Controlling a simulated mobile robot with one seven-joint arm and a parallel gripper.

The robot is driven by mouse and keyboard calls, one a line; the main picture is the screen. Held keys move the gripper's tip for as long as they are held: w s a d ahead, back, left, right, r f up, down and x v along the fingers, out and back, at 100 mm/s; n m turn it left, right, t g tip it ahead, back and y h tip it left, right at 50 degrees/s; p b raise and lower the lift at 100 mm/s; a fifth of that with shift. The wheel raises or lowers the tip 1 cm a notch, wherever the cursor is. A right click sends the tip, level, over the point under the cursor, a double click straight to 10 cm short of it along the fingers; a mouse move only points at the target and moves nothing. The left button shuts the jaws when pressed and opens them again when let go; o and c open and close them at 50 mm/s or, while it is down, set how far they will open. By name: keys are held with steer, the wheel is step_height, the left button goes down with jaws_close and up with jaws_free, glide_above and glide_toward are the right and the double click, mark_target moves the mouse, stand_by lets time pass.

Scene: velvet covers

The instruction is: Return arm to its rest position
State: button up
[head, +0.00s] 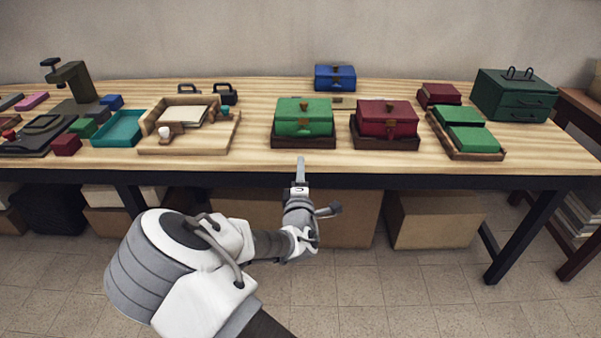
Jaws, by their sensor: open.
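My arm reaches up from the bottom of the head view. My gripper (301,172) is in front of the table's front edge, just below the green box, and looks apart from it. It is open, and I see nothing held in it. The green box (304,124) with a brown knob sits upright on a dark brown tray (304,143). A dark red box (386,125) sits on a similar tray to its right. Parts of the floor and the boxes below are hidden behind my arm.
The wooden table (255,100) also holds a blue box (335,77), a tray of green blocks (489,155), a dark green drawer chest (515,95), a teal tray (118,128) and a wooden tray (217,146). Cardboard boxes (436,219) stand beneath. The tiled floor in front is clear.

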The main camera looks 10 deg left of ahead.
stand_by(0.3)
steer(key=s+d+r+m+g+h, duration=0.1)
steer(key=s+d+m+g+h, duration=0.1)
steer(key=d+m+g, duration=0.4)
steer(key=s+d+r+m+g+h, duration=0.1)
steer(key=s+d+r+m+g, duration=0.1)
steer(key=d+m, duration=0.65)
steer(key=s+d+r+m+g, duration=0.15)
steer(key=s+d+r, duration=0.35)
steer(key=s, duration=0.5)
steer(key=s+d+r+m+g, duration=0.1)
steer(key=s+d+r+m, duration=0.3)
steer(key=s, duration=0.6)
steer(key=s+d+r+m+g, duration=0.1)
steer(key=s+d+r+g, duration=0.1)
steer(key=s+d+r, duration=0.55)
step_height(320, 180, up, 10)
steer(key=s+a+p, duration=0.1)
steer(key=a+p, duration=0.1)
steer(key=p, duration=1)
steer(key=shift+s+r+h, duration=0.15)
steer(key=shift+s+h, duration=0.05)
steer(key=shift+h, duration=0.2)
steer(key=shift+a+t, duration=0.1)
steer(key=shift+t, duration=0.15)
